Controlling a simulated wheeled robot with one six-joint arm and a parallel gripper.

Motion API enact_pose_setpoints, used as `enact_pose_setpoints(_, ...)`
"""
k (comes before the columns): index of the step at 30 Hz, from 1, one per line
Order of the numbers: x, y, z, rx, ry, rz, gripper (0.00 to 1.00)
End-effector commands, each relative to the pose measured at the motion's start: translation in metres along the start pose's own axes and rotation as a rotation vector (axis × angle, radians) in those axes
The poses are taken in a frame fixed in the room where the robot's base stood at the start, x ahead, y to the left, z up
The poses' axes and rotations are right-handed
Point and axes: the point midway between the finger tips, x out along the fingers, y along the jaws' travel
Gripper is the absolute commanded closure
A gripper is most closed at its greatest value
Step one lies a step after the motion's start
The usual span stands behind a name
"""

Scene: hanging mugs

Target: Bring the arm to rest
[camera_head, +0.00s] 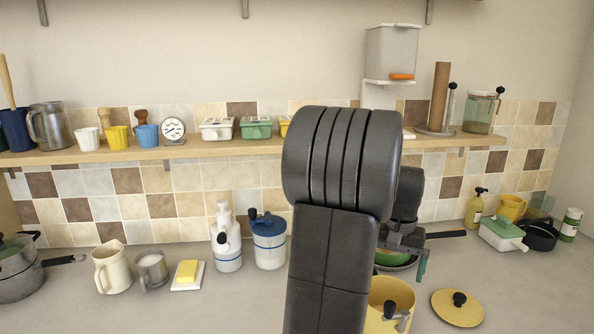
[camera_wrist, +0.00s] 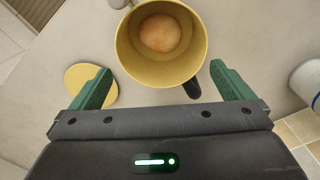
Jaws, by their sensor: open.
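My gripper (camera_wrist: 160,70) is open and empty, its two green fingers spread apart in the wrist view. In the head view my gripper (camera_head: 402,264) hangs above the counter at the right of my arm, partly hidden by it. Below it is a yellow pot (camera_head: 398,289), partly covered by my arm. The wrist view shows this pot (camera_wrist: 126,50) ahead of the fingers, with a round brownish thing (camera_wrist: 160,33) inside. I see no finger closed on the pot.
A yellow lid (camera_head: 458,307) lies right of the pot. A cream jug (camera_head: 113,270), a grey mug (camera_head: 152,271), a butter dish (camera_head: 188,275) and a blue-lidded canister (camera_head: 268,245) stand left on the counter. A wooden shelf (camera_head: 240,147) with small items runs behind my arm.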

Motion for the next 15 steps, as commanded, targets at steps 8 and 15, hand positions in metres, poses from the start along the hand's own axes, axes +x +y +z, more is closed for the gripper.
enact_pose_setpoints(8, 0.032, 0.0, 0.0, 0.0, 0.001, 0.0, 0.0)
enact_pose_setpoints(15, 0.019, 0.0, 0.0, 0.0, 0.001, 0.0, 0.0)
